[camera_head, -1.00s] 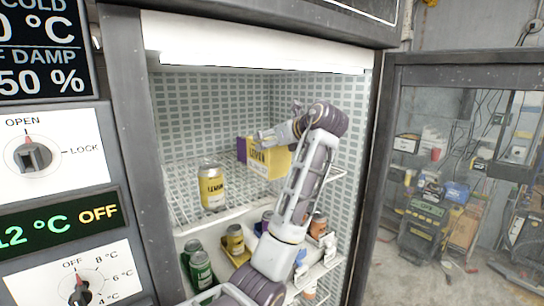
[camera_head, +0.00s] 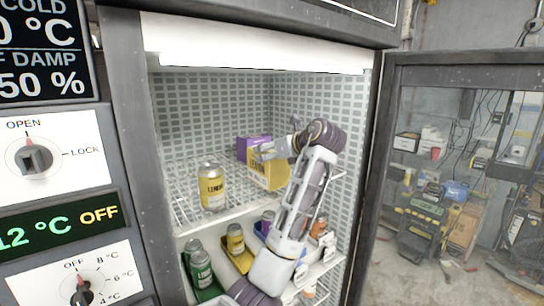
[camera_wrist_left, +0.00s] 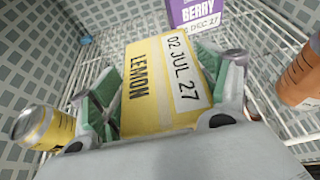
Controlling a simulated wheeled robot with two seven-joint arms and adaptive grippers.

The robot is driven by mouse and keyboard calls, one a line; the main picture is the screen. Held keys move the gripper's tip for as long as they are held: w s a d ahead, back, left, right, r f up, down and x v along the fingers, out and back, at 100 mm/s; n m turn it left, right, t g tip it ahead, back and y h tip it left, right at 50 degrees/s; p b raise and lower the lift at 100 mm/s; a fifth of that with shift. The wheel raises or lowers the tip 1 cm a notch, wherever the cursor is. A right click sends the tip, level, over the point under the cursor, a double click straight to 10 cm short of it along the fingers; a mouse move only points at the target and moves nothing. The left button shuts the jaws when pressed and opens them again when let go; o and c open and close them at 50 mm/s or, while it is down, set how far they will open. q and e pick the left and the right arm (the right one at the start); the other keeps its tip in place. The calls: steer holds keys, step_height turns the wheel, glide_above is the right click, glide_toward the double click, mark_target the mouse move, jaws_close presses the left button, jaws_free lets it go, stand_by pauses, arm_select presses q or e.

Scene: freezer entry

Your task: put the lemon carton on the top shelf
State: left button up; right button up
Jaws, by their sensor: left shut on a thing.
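The yellow lemon carton (camera_head: 265,177) is at the level of the wire top shelf (camera_head: 235,208), inside the open freezer. I cannot tell whether its base touches the wires. My left gripper (camera_head: 270,152) is shut on it, reaching in from the right side. In the left wrist view the lemon carton (camera_wrist_left: 160,95) sits between the two fingers of the left gripper (camera_wrist_left: 163,85), its label facing the camera. The purple berry carton (camera_head: 252,143) stands behind it. My right gripper is not in view.
A yellow lemon can (camera_head: 211,188) stands on the top shelf to the left. Green cans (camera_head: 201,270) and a yellow can (camera_head: 235,240) are on the shelf below. An orange can (camera_wrist_left: 303,75) shows in the wrist view. The glass door (camera_head: 460,170) stands open at right.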

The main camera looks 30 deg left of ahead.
arm_select(q)
steer(key=shift+f, duration=0.65)
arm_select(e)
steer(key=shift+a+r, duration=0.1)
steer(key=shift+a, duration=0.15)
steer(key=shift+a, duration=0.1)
arm_select(q)
steer(key=o, duration=1.7)
steer(key=shift+f, duration=0.15)
steer(key=o, duration=0.4)
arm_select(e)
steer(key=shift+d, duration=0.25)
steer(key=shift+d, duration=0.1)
